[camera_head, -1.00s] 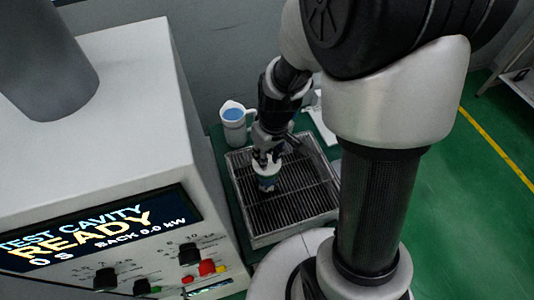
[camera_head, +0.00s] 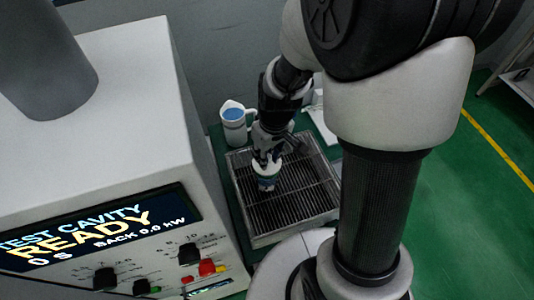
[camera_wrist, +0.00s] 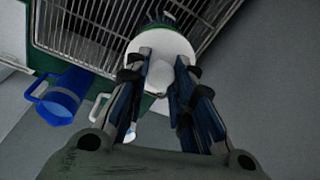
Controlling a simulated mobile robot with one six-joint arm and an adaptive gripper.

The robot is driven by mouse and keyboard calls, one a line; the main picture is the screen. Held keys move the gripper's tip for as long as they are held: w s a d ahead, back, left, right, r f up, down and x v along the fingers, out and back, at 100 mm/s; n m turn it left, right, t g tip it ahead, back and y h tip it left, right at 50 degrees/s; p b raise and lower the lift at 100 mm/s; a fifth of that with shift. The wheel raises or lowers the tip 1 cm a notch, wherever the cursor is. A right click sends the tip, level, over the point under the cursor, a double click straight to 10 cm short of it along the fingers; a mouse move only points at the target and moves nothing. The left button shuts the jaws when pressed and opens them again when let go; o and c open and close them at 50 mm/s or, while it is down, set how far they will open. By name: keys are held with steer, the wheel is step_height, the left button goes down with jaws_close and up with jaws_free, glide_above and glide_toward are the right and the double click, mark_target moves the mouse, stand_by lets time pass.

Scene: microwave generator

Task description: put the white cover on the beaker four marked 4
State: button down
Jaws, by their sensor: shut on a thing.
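My gripper (camera_head: 267,160) is shut on the white cover (camera_wrist: 160,72), a round disc with a knob between the fingers in the wrist view. In the head view the white cover (camera_head: 266,171) sits at the top of a small beaker (camera_head: 267,184) with blue on it, standing on the wire rack (camera_head: 300,217). I cannot tell whether the cover touches the rim, and no mark 4 is readable.
A white jug (camera_head: 235,130) with blue contents stands behind the rack's left corner. The large white generator (camera_head: 120,120) rises close on the left. A white sheet-like thing (camera_head: 322,124) lies behind the rack at right. The rack's front is clear.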

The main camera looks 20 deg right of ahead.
steer(key=shift+f+b, duration=0.55)
steer(key=c, duration=1.3)
jaws_free()
steer(key=shift+o, duration=0.5)
steer(key=o, duration=0.4)
steer(key=shift+r, duration=0.1)
steer(key=shift+r+p, duration=2.7)
steer(key=shift+r, duration=0.8)
